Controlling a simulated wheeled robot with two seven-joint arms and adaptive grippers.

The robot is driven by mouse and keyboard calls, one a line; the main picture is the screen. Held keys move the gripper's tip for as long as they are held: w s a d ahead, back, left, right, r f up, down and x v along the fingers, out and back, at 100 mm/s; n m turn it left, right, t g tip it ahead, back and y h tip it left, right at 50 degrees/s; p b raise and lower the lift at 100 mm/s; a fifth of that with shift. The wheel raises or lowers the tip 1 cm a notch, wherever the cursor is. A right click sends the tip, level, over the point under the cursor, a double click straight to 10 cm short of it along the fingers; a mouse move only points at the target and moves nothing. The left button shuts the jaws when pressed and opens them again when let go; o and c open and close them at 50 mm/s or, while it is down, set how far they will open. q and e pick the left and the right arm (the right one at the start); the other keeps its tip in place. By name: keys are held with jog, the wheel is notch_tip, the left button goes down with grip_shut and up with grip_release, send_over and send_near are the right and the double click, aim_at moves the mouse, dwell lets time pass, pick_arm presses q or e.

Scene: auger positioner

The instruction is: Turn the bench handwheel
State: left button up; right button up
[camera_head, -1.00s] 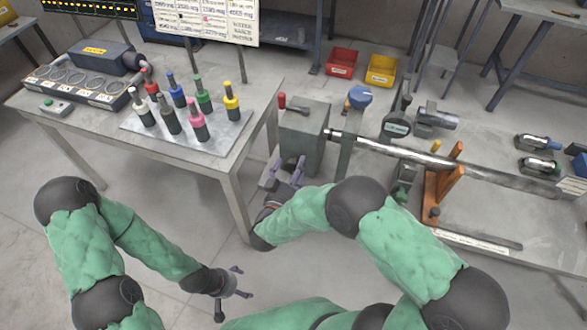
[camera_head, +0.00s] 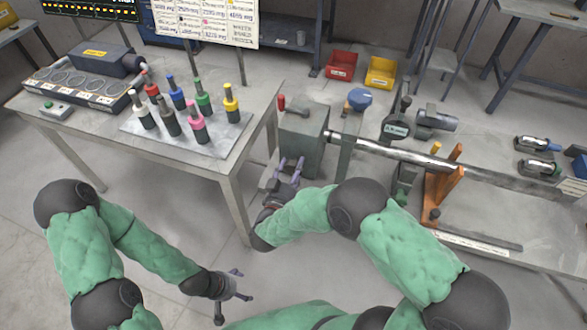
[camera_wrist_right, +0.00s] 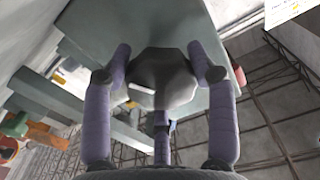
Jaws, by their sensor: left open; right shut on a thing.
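The grey-green housing box (camera_head: 303,135) stands at the left end of the bench, with a red-knobbed lever on top. In the right wrist view a grey, faceted handwheel (camera_wrist_right: 165,78) sits in front of the box face. My right gripper (camera_head: 290,164) is at the near left side of the box. In the head view the wheel is hidden or too small to make out. My left gripper (camera_head: 240,284) is open and empty, low over the floor.
A long shaft (camera_head: 400,153) runs right from the box past an orange stand (camera_head: 440,185). A side table (camera_head: 65,118) with several coloured-top tools on a plate (camera_head: 215,142) stands at the left. Red (camera_head: 341,66) and yellow (camera_head: 381,71) bins lie behind.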

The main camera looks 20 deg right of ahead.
jog(key=m, duration=0.2)
jog(key=m+b, duration=0.1)
jog(key=m, duration=0.2)
jog(key=shift+a+f+m+b, duration=0.1)
jog(key=shift+f+m+b, duration=0.2)
jog(key=shift+f, duration=0.05)
jog(key=m+b, duration=0.1)
jog(key=m, duration=0.3)
jog(key=shift+b, duration=0.3)
jog(key=shift+a+r+m+b, duration=0.1)
jog(key=shift+m+b, duration=0.35)
jog(key=shift+m, duration=0.45)
jog(key=o, duration=1.1)
jog(key=shift+c, duration=0.2)
jog(key=shift+o, duration=0.5)
jog(key=shift+w+a, duration=0.1)
jog(key=shift+r, duration=0.15)
